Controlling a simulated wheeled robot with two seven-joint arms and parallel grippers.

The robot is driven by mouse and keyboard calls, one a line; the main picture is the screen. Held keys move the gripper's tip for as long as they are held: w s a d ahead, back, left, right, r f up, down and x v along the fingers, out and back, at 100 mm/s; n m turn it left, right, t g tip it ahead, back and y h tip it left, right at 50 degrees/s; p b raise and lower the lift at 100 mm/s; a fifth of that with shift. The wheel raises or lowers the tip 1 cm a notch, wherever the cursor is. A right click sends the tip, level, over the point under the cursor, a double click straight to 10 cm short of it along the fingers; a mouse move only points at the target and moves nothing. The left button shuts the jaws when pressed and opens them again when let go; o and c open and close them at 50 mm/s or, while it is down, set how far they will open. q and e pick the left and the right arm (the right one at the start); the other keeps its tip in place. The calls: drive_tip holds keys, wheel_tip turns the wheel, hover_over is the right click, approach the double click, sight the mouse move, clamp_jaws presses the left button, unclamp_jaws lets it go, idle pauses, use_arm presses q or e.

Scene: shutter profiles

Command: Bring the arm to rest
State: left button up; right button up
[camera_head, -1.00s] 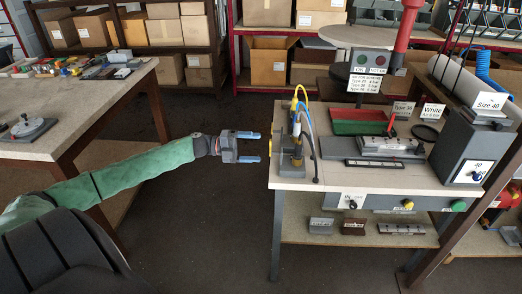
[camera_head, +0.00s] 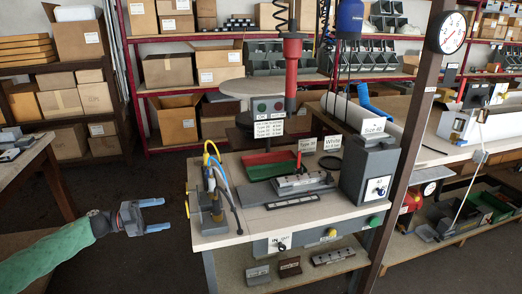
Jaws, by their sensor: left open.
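My left gripper (camera_head: 152,215) is at the lower left, at the end of my green-sleeved arm (camera_head: 50,258). Its two blue fingers point right and stand apart, with nothing between them. It is in free space over the floor, left of the workbench (camera_head: 225,240) and apart from it. My right gripper is not in view.
The workbench carries a fixture with blue and yellow hoses (camera_head: 212,205) at its near left corner, a green and red tray (camera_head: 268,165) and a grey box (camera_head: 370,165). A wooden table (camera_head: 30,170) stands left. A brown post (camera_head: 408,130) rises at right. Dark floor lies between.

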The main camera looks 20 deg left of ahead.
use_arm(q)
drive_tip(key=w+a+n+t+y, duration=0.75)
drive_tip(key=a+n+y, duration=0.25)
drive_tip(key=n+y, duration=0.45)
drive_tip(key=s+d+f+n+g+y, duration=0.3)
drive_tip(key=s+d+f+n+g, duration=0.2)
drive_tip(key=s+d+f, duration=0.3)
drive_tip(key=s+d+f+n+g+y, duration=0.3)
drive_tip(key=s+d+f+n+g, duration=0.2)
drive_tip(key=s+f, duration=0.4)
drive_tip(key=s+d+f+n+g+h+p, duration=0.1)
drive_tip(key=s+d+h, duration=0.1)
drive_tip(key=s+d, duration=0.6)
drive_tip(key=s+d+f+n+g+h+p, duration=0.1)
drive_tip(key=s+d+f+g+h, duration=0.1)
drive_tip(key=s+d, duration=0.6)
drive_tip(key=s+d+f+n+g+h+p, duration=0.1)
drive_tip(key=s+d, duration=0.7)
drive_tip(key=d, duration=1)
drive_tip(key=shift+f+g+h, duration=0.3)
drive_tip(key=shift+g+h, duration=0.15)
drive_tip(key=shift+h, duration=0.6)
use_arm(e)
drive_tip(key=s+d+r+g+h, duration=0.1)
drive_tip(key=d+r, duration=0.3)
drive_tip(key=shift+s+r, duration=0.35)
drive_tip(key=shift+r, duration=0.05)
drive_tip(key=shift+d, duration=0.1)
